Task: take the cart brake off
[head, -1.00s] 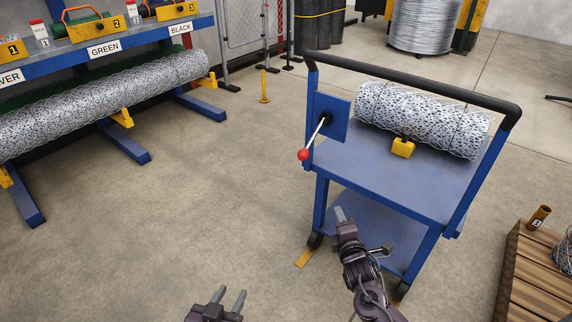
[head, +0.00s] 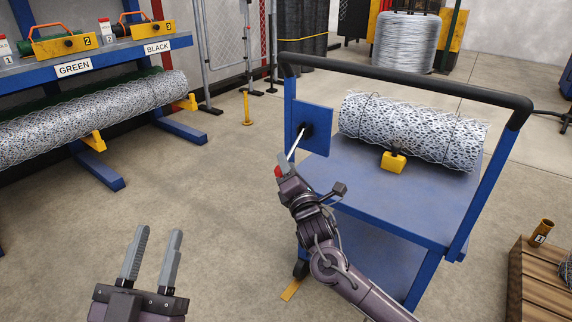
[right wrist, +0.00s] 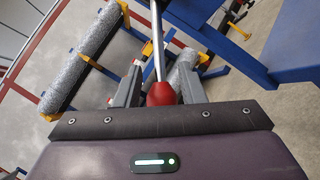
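The cart's brake lever is a pale rod (head: 295,143) with a red knob (head: 279,171), set on a blue plate (head: 313,130) at the left side of the blue cart (head: 400,195). My right gripper (head: 283,165) is at the knob end of the lever. In the right wrist view, the red knob (right wrist: 161,93) sits between my right gripper's two fingers (right wrist: 160,85), close to the palm. The fingers look apart, with narrow gaps beside the knob. My left gripper (head: 160,243) is open and empty over the floor at the lower left.
A wire mesh roll (head: 410,130) lies on the cart with a yellow block (head: 393,162) before it. A blue rack (head: 110,50) with more mesh rolls stands at the left. A wooden pallet (head: 540,285) is at the right.

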